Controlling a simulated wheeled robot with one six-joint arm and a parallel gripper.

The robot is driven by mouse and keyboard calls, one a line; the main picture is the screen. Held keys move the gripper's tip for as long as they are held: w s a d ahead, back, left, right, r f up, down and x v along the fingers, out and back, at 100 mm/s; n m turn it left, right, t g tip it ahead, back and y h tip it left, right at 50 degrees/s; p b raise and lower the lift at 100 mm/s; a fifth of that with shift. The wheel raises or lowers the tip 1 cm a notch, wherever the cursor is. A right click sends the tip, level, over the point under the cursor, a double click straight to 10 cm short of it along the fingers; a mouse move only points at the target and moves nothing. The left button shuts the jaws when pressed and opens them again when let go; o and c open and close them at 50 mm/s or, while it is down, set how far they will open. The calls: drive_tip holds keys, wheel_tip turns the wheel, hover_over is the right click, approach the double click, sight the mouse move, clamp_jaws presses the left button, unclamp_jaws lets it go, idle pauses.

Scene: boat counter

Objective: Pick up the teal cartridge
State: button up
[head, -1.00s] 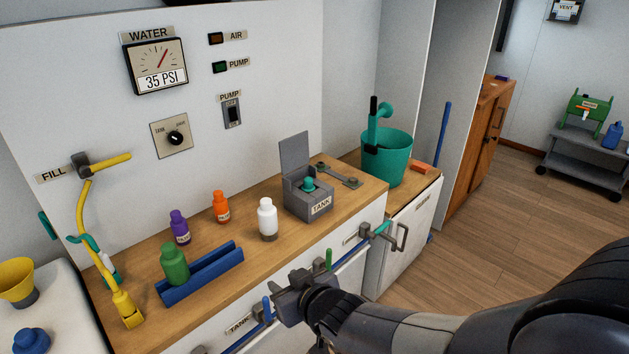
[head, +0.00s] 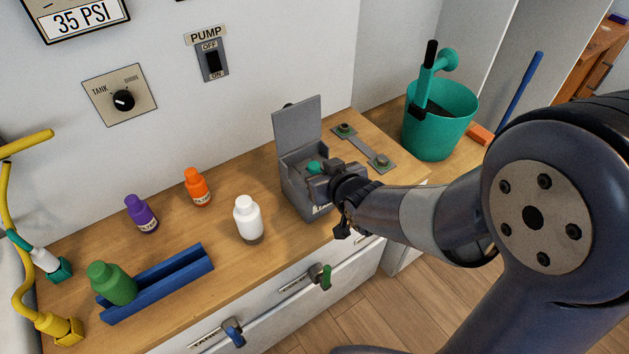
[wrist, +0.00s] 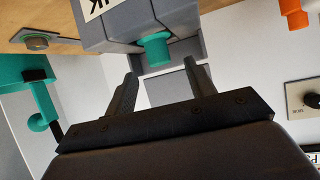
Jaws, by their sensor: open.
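The teal cartridge (head: 313,168) sits in the open grey tank box (head: 291,200) on the wooden counter. The box's lid stands up at the back. In the wrist view the cartridge (wrist: 157,50) shows as a short teal cylinder just beyond the fingertips, roughly in line with the gap between them. My gripper (head: 322,176) is over the front right of the box in the head view, and it hides part of the box. In the wrist view my gripper (wrist: 160,70) is open with nothing between its fingers. Whether a finger touches the cartridge cannot be told.
A white bottle (head: 248,219) stands left of the box, with orange (head: 198,188) and purple (head: 142,215) bottles farther left. A green bottle (head: 111,284) rests at a blue rack (head: 160,285). A metal bracket (head: 362,147) and a teal bucket (head: 440,125) are to the right.

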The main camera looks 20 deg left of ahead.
sight(315, 167)
drive_tip(key=shift+p+x, duration=0.3)
drive_tip(key=shift+x, duration=2.25)
clamp_jaws()
